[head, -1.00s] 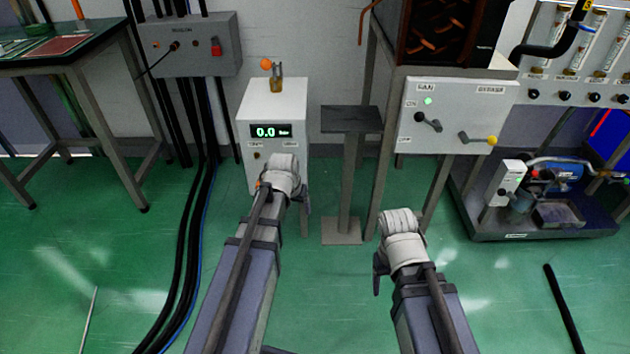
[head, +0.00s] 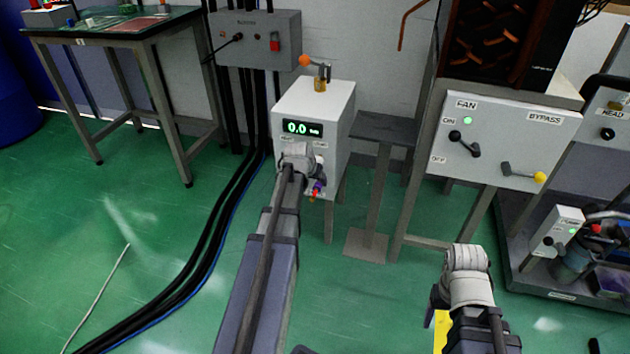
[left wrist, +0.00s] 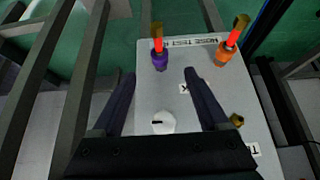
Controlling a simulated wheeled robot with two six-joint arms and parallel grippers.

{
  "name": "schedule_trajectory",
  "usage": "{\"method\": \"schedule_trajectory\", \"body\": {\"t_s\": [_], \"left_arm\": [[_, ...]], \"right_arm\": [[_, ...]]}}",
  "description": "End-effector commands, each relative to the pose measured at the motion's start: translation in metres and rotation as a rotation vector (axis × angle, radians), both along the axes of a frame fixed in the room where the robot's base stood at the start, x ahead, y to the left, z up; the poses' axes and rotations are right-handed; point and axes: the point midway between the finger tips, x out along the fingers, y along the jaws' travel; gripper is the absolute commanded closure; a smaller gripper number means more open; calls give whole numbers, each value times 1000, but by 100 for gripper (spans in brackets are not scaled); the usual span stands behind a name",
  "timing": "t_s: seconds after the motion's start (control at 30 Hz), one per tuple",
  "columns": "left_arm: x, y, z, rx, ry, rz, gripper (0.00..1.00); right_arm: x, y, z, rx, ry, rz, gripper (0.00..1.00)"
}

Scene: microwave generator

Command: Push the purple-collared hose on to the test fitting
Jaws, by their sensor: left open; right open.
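A white test cabinet (head: 312,104) with a green 0.0 display stands ahead. The purple collar (head: 318,185) shows low on its front beside my left wrist, with red below it. In the left wrist view the purple collar (left wrist: 160,61) has a red length and a brass-coloured end. My left gripper (left wrist: 160,76) is open around empty space, the collar just beyond and between its fingertips, apart from them. A similar orange-collared piece (left wrist: 222,54) is to the right. A small brass-coloured fitting (left wrist: 237,120) sits lower right; I cannot tell if it is the test fitting. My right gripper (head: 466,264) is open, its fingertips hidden.
Black cables (head: 190,282) run over the floor at left. A green-topped bench (head: 95,28) is further left.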

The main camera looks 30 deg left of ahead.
Motion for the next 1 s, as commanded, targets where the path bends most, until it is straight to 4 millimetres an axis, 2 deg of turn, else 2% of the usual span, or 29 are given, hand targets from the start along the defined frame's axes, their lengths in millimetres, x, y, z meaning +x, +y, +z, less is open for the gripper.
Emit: {"method": "schedule_trajectory", "body": {"t_s": [1.0], "left_arm": [[45, 10, -74, 0, 1, -1, 23]], "right_arm": [[1, 0, -74, 1, -4, -1, 30]]}}
